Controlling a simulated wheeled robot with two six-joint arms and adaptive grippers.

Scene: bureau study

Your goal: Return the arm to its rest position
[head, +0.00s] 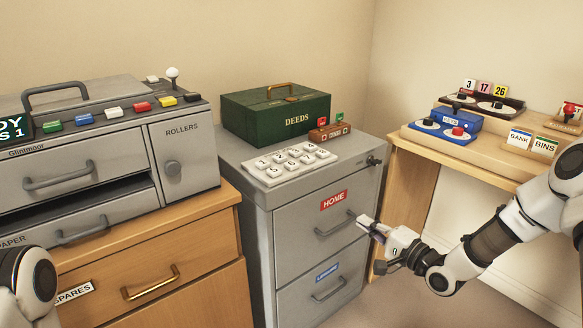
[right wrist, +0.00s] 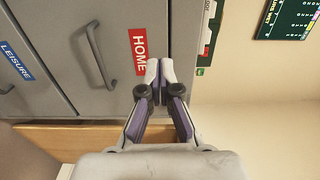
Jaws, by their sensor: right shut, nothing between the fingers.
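My right gripper (head: 366,222) is in front of the grey filing cabinet (head: 258,222), close to the right end of the HOME drawer's handle (head: 336,224). In the right wrist view its fingers (right wrist: 159,72) are together with nothing between them, and the handle (right wrist: 101,55) lies to their left, apart from them. Whether the fingertips touch the cabinet front I cannot tell. My right arm (head: 495,242) reaches in from the right. On the left, only a rounded part of my left arm (head: 36,280) shows; the left gripper is out of view.
The HOME drawer and LEISURE drawer (head: 318,291) look shut. A green DEEDS box (head: 275,115) and a white key pad (head: 289,163) stand on the cabinet. A wooden desk (head: 408,151) with switch boxes stands right; a printer-like machine (head: 80,160) stands left. Open floor shows below my right arm.

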